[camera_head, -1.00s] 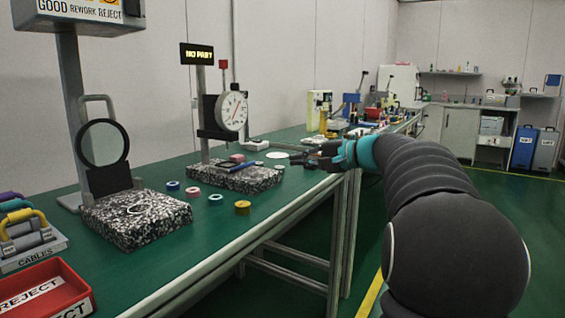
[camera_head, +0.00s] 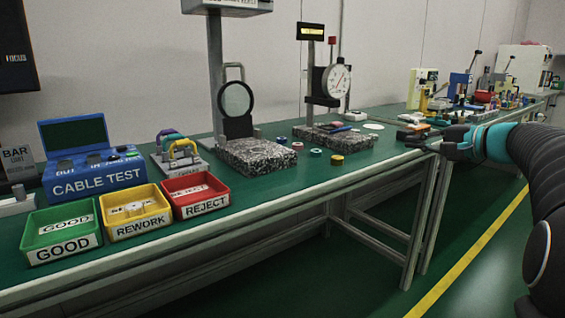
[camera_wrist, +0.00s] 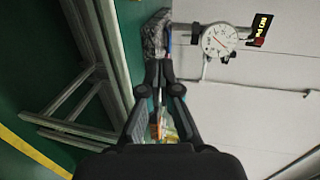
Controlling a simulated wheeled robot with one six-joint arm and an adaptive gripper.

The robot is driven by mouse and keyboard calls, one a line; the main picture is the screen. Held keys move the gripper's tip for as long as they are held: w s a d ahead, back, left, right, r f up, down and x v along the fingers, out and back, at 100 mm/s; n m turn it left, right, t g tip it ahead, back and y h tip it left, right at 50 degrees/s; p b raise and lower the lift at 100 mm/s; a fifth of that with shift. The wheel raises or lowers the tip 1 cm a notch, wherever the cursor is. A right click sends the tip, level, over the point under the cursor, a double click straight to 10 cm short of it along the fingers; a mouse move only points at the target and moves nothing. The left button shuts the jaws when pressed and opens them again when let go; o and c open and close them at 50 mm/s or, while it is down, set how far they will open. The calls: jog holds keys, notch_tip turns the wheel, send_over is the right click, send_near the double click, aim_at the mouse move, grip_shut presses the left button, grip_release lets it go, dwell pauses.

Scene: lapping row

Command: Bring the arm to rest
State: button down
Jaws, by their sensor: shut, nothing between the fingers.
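My gripper (camera_head: 428,143) is at the right in the head view, at the front edge of the green bench (camera_head: 300,178), with my dark arm reaching in from the right edge. In the wrist view my gripper (camera_wrist: 157,75) points up the picture, its two dark fingers together at the tips. Nothing shows held between them. From these views I cannot tell whether the fingers touch the bench.
A dial gauge (camera_head: 336,82) on a speckled granite base stands left of my gripper. Green, yellow and red bins (camera_head: 62,255) line the bench's left front. Yellow-lined green floor (camera_head: 470,250) is open in front of the bench.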

jog(key=s+f+g+h, duration=0.2)
jog(key=s+f, duration=0.2)
jog(key=f, duration=0.4)
jog(key=s+f+g+h, duration=0.2)
jog(key=s+f+g, duration=0.15)
jog(key=f, duration=0.45)
jog(key=s+a+f+n+g+h+p, duration=0.1)
jog(key=s+a+f+n+h+p, duration=0.3)
jog(key=s, duration=0.6)
jog(key=s+a+f+n+g+h, duration=0.1)
jog(key=s+a+n+g, duration=0.15)
jog(key=s+a, duration=0.55)
jog(key=s+a+r+n+t+p, duration=0.2)
jog(key=s+a+r+n, duration=0.1)
jog(key=s, duration=0.5)
jog(key=shift+s+a+n+p, duration=0.15)
jog(key=shift+n+p, duration=0.15)
jog(key=shift+n, duration=0.15)
jog(key=shift+r, duration=0.1)
